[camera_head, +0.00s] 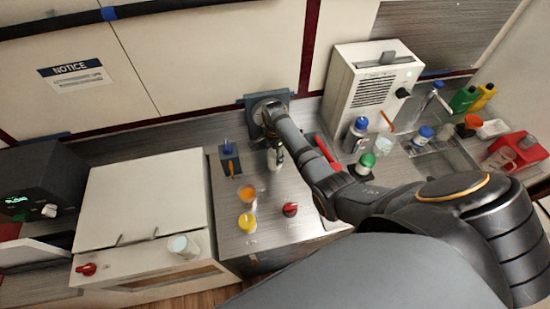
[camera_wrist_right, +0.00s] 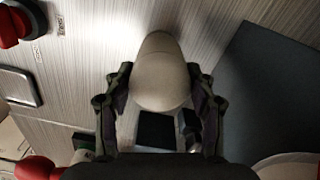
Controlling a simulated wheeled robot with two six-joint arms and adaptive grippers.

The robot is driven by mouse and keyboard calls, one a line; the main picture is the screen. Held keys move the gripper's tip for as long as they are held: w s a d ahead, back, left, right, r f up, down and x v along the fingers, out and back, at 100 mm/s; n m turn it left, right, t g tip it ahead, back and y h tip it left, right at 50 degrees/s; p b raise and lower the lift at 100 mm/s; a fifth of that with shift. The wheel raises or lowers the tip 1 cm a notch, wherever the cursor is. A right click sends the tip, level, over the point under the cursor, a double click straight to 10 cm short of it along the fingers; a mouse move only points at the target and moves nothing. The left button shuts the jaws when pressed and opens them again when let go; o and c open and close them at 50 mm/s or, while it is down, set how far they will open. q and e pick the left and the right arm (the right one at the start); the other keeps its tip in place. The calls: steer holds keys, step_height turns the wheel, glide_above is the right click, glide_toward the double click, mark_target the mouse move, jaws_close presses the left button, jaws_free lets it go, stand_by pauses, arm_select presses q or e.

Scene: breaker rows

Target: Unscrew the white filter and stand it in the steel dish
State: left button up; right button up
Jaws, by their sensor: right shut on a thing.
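The white filter (camera_wrist_right: 160,72) is a pale, smooth, rounded body between the two fingers of my right gripper (camera_wrist_right: 160,100) in the right wrist view. The fingers press on its left and right sides, so the gripper is shut on it. In the head view my right gripper (camera_head: 276,148) is by the grey wall plate (camera_head: 251,100), with the pale filter (camera_head: 274,162) partly hidden under it. I cannot tell whether the filter is still joined to its mount. I cannot make out the steel dish for certain. My left gripper is not in view.
A blue-topped holder (camera_head: 229,158) stands left of the gripper. A white machine (camera_head: 368,90) and several bottles stand to the right.

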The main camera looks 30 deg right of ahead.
steer(key=n, duration=0.9)
steer(key=shift+n, duration=0.3)
steer(key=n, duration=0.3)
steer(key=shift+n, duration=0.4)
steer(key=n, duration=0.3)
steer(key=shift+n, duration=0.4)
steer(key=o, duration=1)
